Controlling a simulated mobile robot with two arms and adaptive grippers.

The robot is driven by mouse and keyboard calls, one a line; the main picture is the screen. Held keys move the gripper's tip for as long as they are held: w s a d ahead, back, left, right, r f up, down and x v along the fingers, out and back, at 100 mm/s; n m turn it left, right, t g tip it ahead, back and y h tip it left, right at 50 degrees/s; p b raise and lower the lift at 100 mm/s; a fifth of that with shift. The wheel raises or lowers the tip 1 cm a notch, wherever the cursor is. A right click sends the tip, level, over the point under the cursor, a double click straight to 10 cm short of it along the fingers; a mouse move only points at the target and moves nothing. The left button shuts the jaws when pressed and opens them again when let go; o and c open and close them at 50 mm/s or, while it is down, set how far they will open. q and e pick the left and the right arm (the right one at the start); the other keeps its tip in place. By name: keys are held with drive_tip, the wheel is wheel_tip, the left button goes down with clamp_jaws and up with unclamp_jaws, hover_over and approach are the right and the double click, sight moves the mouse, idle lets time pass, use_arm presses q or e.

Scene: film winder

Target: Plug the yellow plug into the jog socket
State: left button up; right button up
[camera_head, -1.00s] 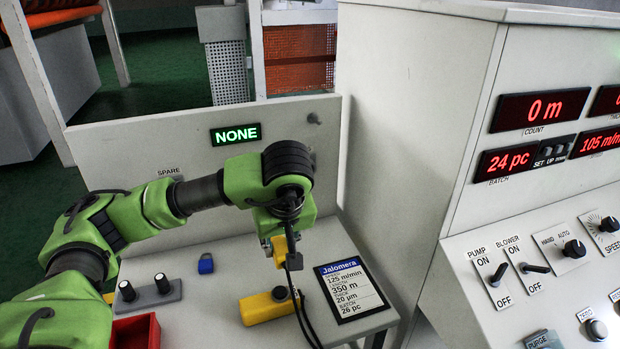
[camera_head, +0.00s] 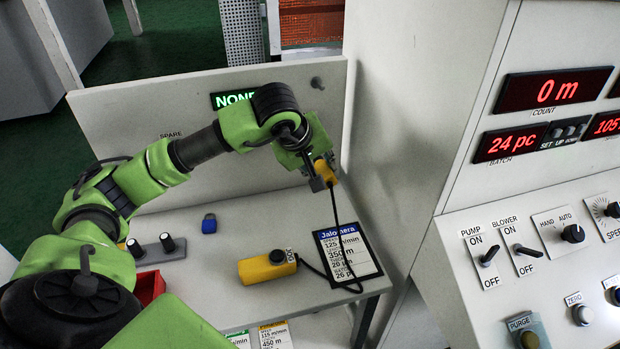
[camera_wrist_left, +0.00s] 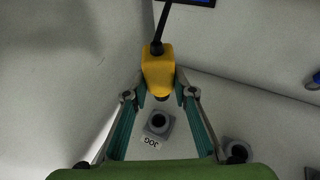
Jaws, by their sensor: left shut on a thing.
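My left gripper (camera_head: 318,178) is shut on the yellow plug (camera_head: 326,170) near the right end of the upright back panel. A black cable hangs from the plug to the yellow box (camera_head: 267,267) on the table. The plug appears apart from the socket; the exact gap is hard to judge. In the head view I cannot make out the jog socket behind the gripper. My right gripper is not in view.
A tall cabinet (camera_head: 415,120) stands close on the right.

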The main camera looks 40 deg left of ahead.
use_arm(q)
drive_tip(key=shift+w+a+r+t, duration=0.2)
drive_tip(key=shift+w+r+t, duration=0.2)
drive_tip(key=shift+w+r, duration=0.25)
drive_tip(key=shift+s+a, duration=0.1)
drive_tip(key=shift+f+b, duration=0.1)
drive_tip(key=shift+b, duration=0.25)
drive_tip(key=shift+w+a, duration=1.9)
drive_tip(key=shift+a, duration=0.2)
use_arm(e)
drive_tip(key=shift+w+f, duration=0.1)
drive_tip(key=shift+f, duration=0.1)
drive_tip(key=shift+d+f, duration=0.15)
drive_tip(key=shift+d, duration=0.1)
use_arm(q)
drive_tip(key=shift+b, duration=0.45)
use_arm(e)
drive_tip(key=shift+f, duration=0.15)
use_arm(q)
drive_tip(key=shift+w+a, duration=0.1)
drive_tip(key=shift+a, duration=0.05)
